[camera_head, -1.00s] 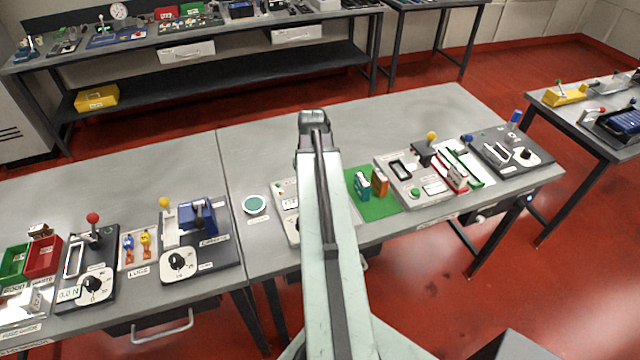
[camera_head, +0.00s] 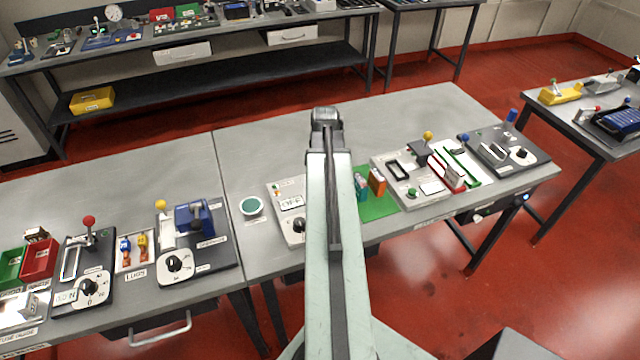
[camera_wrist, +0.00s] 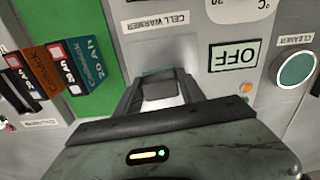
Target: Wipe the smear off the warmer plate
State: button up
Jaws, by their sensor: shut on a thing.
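In the wrist view my gripper (camera_wrist: 160,86) is shut on a small grey block (camera_wrist: 160,92), over the panel lettered CELL WARMER (camera_wrist: 155,22). A pale patch, likely the warmer plate (camera_wrist: 152,72), shows just past the fingertips; most of it is hidden by the gripper. I cannot make out the smear, or whether the block touches the plate. The warmer's sign reads OFF (camera_wrist: 234,56). In the head view my arm covers part of the warmer (camera_head: 286,192) and hides the gripper.
The round green cleaner pad (camera_wrist: 296,68) sits beside the warmer; it also shows in the head view (camera_head: 251,206). On the other side, a green mat (camera_head: 378,207) holds teal and orange cells (camera_head: 377,182). The bench behind the warmer is clear.

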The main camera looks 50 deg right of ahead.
jog(key=shift+s+d, duration=0.35)
jog(key=shift+d, duration=0.25)
jog(key=shift+s+d, duration=0.35)
jog(key=shift+d, duration=0.2)
notch_tip(320, 180, up, 6)
jog(key=p, duration=0.6)
jog(key=shift+a, duration=0.1)
notch_tip(320, 180, up, 3)
jog(key=p, duration=0.3)
